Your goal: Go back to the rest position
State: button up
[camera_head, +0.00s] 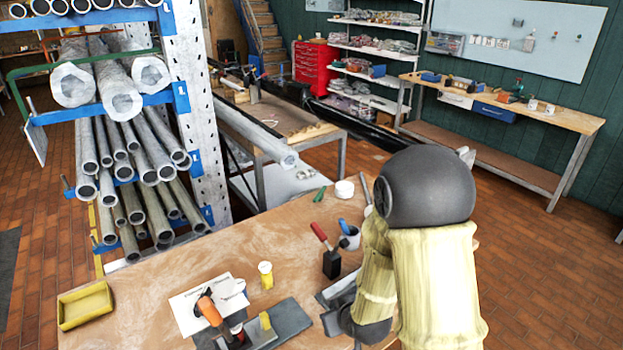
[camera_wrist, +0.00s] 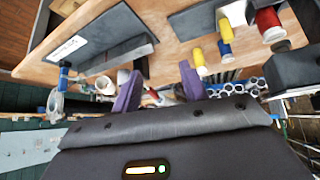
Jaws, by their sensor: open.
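My gripper shows in the wrist view as two purple fingers (camera_wrist: 160,86), spread apart with a gap between them. No object is held between them; cups and tools on the bench show beyond. The wooden workbench (camera_head: 150,262) fills the top of the wrist view, which appears turned over. In the head view my arm, with a pale yellow cover and a dark round joint, reaches over the right side of the bench. It hides that part of the bench, and the fingers cannot be made out there.
On the bench are a yellow tray (camera_head: 85,306), a yellow bottle (camera_head: 265,274), a black block with a red-handled tool (camera_head: 331,262), a cup (camera_head: 350,240) and a dark plate (camera_head: 291,319). A pipe rack (camera_head: 196,90) stands behind left. Bare wood lies between the tray and rack.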

jog(key=s+d+r+m+g+h, duration=0.2)
jog(key=s+d+r+m+g, duration=0.2)
jog(key=s+d+r, duration=0.4)
jog(key=s+r, duration=0.2)
jog(key=s, duration=0.1)
jog(key=shift+d+r+g, duration=0.2)
jog(key=shift+d+g, duration=0.1)
jog(key=shift+d, duration=0.1)
